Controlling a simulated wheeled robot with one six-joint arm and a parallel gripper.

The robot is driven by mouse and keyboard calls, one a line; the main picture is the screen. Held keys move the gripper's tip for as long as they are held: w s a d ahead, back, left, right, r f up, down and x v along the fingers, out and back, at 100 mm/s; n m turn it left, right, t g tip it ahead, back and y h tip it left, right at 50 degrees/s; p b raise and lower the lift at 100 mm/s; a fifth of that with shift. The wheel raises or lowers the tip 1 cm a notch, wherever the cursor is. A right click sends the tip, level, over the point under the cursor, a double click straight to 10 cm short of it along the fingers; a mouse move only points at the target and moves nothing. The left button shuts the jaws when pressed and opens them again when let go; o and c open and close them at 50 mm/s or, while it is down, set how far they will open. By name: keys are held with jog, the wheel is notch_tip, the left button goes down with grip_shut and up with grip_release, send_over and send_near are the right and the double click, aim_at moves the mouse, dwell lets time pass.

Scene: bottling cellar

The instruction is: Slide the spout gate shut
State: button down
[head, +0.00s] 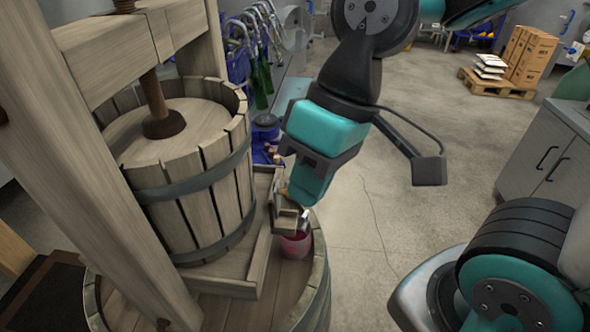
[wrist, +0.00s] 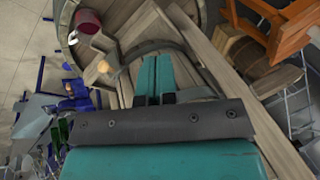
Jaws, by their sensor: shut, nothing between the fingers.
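The wooden press has a spout (head: 288,218) at its front right, over a dark red cup (head: 297,245) on the barrel top. In the wrist view the cup (wrist: 88,24) is at the upper left, beside a small pale metal part. A small round tan knob (wrist: 103,66), which looks like part of the spout gate, lies left of my fingers there. My gripper (head: 299,202) points down close to the spout and hides part of it. In the wrist view my gripper (wrist: 153,62) is shut and empty, right of the knob. How far open the gate is cannot be told.
The slatted press basket (head: 185,190) and thick wooden frame posts (head: 70,140) stand left of my gripper. A bottle-filling station with hoses (head: 255,40) is behind. Open concrete floor (head: 370,215) lies to the right, with a grey cabinet (head: 550,155) beyond.

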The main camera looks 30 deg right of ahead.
jog(key=w+d+r+m+g+p, duration=0.1)
jog(key=w+d+m, duration=0.4)
jog(key=w+m, duration=0.3)
jog(key=w+d+m+g+p, duration=0.2)
jog(key=w+d+m, duration=0.3)
jog(key=w+m, duration=0.3)
jog(key=shift+w+d+r+m, duration=0.15)
jog(key=shift+w+r+m, duration=0.05)
jog(key=shift+r+m, duration=0.2)
jog(key=shift+f, duration=0.1)
jog(key=p+x, duration=0.1)
jog(key=x, duration=1.3)
jog(key=shift+a, duration=0.25)
